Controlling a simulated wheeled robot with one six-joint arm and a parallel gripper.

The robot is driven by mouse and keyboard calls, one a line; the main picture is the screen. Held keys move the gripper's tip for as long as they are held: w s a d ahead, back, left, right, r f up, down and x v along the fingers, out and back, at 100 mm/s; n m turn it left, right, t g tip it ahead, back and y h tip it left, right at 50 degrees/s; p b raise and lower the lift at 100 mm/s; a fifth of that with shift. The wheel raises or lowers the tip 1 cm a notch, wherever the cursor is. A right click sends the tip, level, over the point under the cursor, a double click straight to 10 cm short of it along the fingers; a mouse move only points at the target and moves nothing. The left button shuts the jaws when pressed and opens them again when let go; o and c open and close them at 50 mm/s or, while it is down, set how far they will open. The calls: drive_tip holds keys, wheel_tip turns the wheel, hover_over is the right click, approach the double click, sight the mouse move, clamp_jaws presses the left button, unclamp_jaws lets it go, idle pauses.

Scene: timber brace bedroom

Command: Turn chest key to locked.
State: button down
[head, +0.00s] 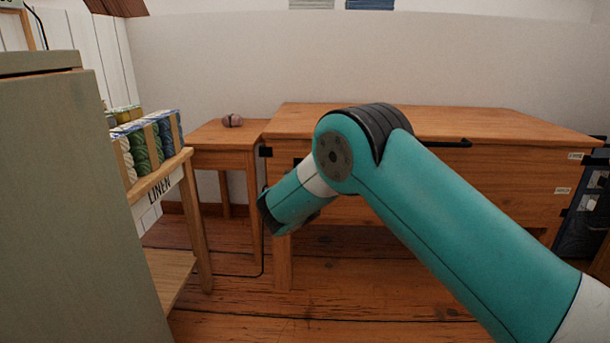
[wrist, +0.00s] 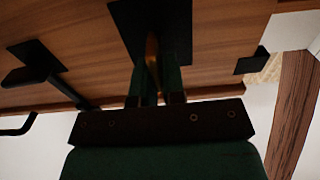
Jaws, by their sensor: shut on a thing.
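The wooden chest (head: 490,185) stands against the back wall in the head view, with its front and lid facing me. In the wrist view its wood (wrist: 70,30) fills the upper part, with a dark lock plate (wrist: 180,20) on it. A narrow brass-coloured key (wrist: 152,52) stands out from the plate. My gripper (wrist: 157,75) is shut on the key, one finger on each side. The key's turned angle is hard to read in the dim light. In the head view my arm hides the lock, the key and the fingertips.
A small side table (head: 218,133) with a pinkish round object (head: 233,120) stands left of the chest. A linen rack (head: 165,180) and a grey-green cabinet (head: 70,200) stand at the left. In the wrist view, a black bracket (wrist: 35,65) juts out beside the lock plate.

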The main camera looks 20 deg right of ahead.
drive_tip(key=shift+n+p, duration=0.3)
drive_tip(key=shift+w+a+f+n+p, duration=0.1)
drive_tip(key=shift+a+f+n+p, duration=0.2)
drive_tip(key=shift+n+p, duration=2.05)
drive_tip(key=shift+w+a+f+n+p, duration=0.1)
drive_tip(key=shift+a+f+n+p, duration=0.2)
drive_tip(key=shift+n+p, duration=1.95)
drive_tip(key=shift+w+a+f+n+p, duration=0.1)
drive_tip(key=shift+a+f+n+p, duration=0.45)
drive_tip(key=shift+n, duration=3.35)
drive_tip(key=shift+d+r, duration=0.2)
drive_tip(key=shift+d, duration=0.05)
drive_tip(key=c, duration=1.3)
unclamp_jaws()
drive_tip(key=shift+o, duration=0.2)
drive_tip(key=shift+s+p, duration=0.15)
drive_tip(key=shift+p, duration=0.15)
